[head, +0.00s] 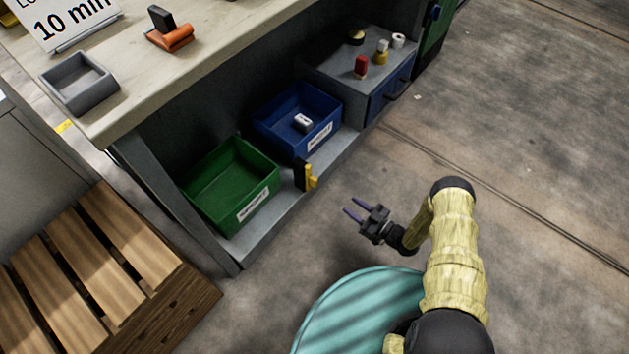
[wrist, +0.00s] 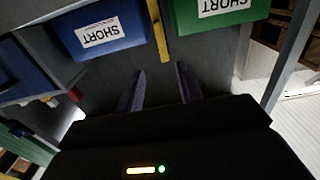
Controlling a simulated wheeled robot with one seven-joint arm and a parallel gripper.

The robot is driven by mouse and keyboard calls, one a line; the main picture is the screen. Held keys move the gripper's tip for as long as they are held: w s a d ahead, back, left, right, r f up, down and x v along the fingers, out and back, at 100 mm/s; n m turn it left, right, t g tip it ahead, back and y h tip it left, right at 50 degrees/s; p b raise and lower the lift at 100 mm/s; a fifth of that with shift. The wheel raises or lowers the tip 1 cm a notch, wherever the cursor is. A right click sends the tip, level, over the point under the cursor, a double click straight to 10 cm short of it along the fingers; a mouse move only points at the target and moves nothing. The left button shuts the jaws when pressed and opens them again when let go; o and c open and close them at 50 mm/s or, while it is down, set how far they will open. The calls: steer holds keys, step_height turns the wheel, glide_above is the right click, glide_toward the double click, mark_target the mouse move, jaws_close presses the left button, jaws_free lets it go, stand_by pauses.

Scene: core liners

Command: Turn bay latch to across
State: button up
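The bay latch is a yellow bar (head: 311,177) on a black block (head: 299,175), at the shelf's front edge between a green bin (head: 225,190) and a blue bin (head: 298,115). The bar looks upright in the head view. In the wrist view the yellow bar (wrist: 158,32) runs lengthwise between the two bins at the top. My gripper (head: 350,206) is in front of the shelf, right of and below the latch in the head view. Its two fingers are apart with nothing between them (wrist: 160,75). They point toward the latch without touching it.
A small white item (head: 303,122) lies in the blue bin. A grey drawer cabinet (head: 375,75) with several small items stands right of it. The workbench top (head: 200,45) overhangs the shelf. A wooden pallet (head: 100,265) is at lower left. The floor (head: 530,120) at right is clear.

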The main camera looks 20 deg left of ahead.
mark_target(317, 183)
steer(key=b+x, duration=0.5)
steer(key=x, duration=1.1)
steer(key=shift+w+a, duration=0.25)
steer(key=shift+a, duration=0.35)
jaws_close()
